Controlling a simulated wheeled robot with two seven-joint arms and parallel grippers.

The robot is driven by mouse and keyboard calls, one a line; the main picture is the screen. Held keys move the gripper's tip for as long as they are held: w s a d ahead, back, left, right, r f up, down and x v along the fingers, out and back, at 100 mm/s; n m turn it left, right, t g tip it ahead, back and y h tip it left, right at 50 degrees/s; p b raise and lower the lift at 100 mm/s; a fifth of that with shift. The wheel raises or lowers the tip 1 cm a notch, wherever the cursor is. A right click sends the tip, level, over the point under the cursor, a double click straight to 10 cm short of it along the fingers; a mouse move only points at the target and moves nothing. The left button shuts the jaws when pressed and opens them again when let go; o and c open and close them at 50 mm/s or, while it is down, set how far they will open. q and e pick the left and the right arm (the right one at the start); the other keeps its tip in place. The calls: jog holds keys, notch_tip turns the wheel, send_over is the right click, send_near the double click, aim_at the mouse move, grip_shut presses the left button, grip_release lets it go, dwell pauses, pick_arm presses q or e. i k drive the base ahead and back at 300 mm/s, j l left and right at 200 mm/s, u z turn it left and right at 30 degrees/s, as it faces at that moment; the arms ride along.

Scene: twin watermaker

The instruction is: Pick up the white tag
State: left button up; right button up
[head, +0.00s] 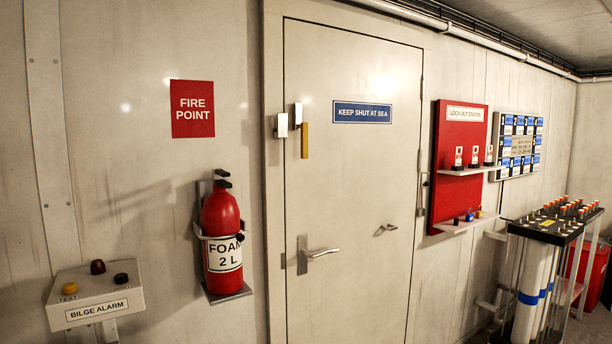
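A red lock-out station board (447,188) hangs on the wall to the right of the door. Three small upright pieces with white faces and dark and red marks, which look like tags, stand on its upper shelf (470,171): a left one (458,158), a middle one (475,157) and a right one (489,156). They are too small to tell which is the white tag. The lower shelf (462,227) holds small coloured items that look like padlocks (469,215). Neither of my grippers is in view.
A closed door (350,190) with a lever handle (320,253) fills the middle. A red foam extinguisher (222,238) and a bilge alarm box (95,293) are left of it. A rack of white cylinders (530,285) with a dark top stands at the lower right, close to the shelves.

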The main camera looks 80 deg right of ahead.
aim_at(458, 159)
jog(key=j+z, duration=0.1)
jog(key=z, duration=3.45)
